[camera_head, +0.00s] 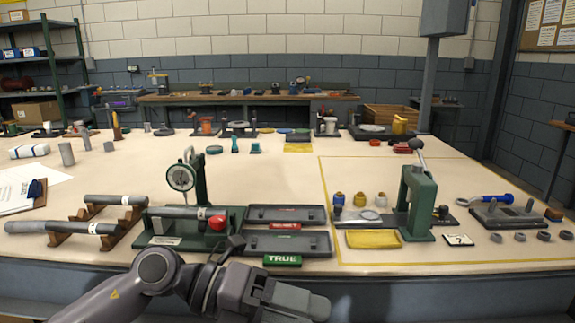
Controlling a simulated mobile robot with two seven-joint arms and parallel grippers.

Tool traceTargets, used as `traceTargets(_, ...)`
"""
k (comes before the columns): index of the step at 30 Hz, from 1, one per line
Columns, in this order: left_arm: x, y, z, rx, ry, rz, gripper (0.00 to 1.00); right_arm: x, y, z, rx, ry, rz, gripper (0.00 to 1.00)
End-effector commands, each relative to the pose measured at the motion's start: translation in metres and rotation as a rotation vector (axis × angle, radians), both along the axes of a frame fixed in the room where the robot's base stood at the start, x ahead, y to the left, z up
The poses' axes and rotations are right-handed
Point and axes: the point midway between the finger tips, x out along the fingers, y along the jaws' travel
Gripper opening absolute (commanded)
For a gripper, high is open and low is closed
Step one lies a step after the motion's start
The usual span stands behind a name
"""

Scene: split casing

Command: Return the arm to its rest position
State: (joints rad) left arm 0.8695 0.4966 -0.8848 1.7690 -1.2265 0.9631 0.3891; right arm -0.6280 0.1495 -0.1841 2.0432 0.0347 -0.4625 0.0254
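My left arm (160,273) comes in from the bottom left, in front of the workbench's front edge. Its gripper (302,301) points right, low in the picture, below the green TRUE label. I see no object at the gripper, but the gap between its fingers is not visible, so I cannot tell if it is open or shut. My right arm and gripper are not in view.
Near the arm on the workbench (270,180) stand a dial gauge fixture (182,180), two dark trays (285,243), shafts on wooden cradles (105,228) and a green press (417,205). The middle of the bench is mostly clear.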

Motion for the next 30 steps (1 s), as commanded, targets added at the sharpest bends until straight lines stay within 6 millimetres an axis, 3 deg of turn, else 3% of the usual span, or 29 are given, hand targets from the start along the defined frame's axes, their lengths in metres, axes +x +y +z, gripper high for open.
traceTargets(6, -0.006, -0.008, 0.017, -0.407, 0.290, 0.142, 0.65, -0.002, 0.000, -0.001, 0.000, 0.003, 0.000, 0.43)
traceTargets(10, 0.006, 0.006, 0.017, -0.612, 0.475, 0.286, 0.65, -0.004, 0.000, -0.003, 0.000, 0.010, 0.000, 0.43)
traceTargets(14, 0.023, 0.030, 0.001, -0.783, 0.669, 0.464, 0.65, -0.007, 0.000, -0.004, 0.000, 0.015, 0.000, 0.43)
traceTargets(17, 0.034, 0.054, -0.024, -0.888, 0.824, 0.623, 0.65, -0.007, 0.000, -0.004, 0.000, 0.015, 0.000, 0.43)
traceTargets(23, 0.038, 0.108, -0.100, -1.024, 1.145, 0.974, 0.65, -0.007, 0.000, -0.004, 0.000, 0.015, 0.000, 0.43)
traceTargets(26, 0.026, 0.134, -0.149, -1.050, 1.309, 1.164, 0.65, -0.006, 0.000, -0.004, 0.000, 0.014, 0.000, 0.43)
traceTargets(30, -0.009, 0.166, -0.216, -1.044, 1.528, 1.418, 0.65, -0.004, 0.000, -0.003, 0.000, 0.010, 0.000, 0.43)
